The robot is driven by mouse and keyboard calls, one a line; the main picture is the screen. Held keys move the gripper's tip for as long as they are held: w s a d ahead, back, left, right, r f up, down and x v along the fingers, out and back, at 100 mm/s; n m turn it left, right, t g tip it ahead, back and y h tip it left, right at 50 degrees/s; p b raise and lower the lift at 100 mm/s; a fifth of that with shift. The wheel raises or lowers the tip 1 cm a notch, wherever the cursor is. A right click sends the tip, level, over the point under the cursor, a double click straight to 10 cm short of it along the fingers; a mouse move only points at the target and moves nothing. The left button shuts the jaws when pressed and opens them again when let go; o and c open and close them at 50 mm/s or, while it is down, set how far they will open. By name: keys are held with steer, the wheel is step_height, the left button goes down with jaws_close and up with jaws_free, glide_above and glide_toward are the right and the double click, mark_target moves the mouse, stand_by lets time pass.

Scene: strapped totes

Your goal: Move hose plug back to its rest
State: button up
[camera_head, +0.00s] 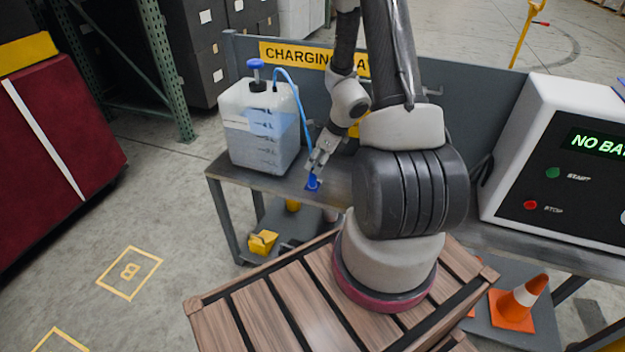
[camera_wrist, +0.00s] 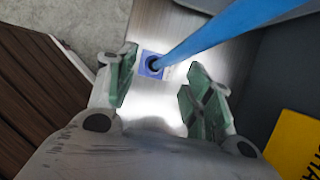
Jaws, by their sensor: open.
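The blue hose (camera_head: 303,108) rises from the translucent jug (camera_head: 262,135) and runs down behind my gripper (camera_head: 318,164). In the wrist view the hose (camera_wrist: 222,34) comes in from the upper right and ends at a dark round spot on a small blue square rest (camera_wrist: 146,72). The same blue piece (camera_head: 313,184) shows on the bench just below my gripper. I cannot tell the plug apart from the rest, or whether it is fully seated. My gripper (camera_wrist: 163,64) is open, its fingers apart on either side of the hose end, with nothing held.
The jug stands on the metal bench (camera_head: 225,164) just left of my gripper. A sign panel (camera_head: 480,95) runs behind the bench. A white control box (camera_head: 515,120) stands at right. A wooden crate top (camera_head: 240,315), a yellow item (camera_head: 263,242) and an orange cone (camera_head: 515,305) are lower down.

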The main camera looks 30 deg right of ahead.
stand_by(0.3)
steer(key=shift+s+a+x, duration=0.1)
steer(key=shift+x, duration=1.85)
steer(key=shift+s+a+x, duration=0.1)
steer(key=shift+x, duration=1.85)
steer(key=c, duration=1.1)
step_height(320, 180, up, 10)
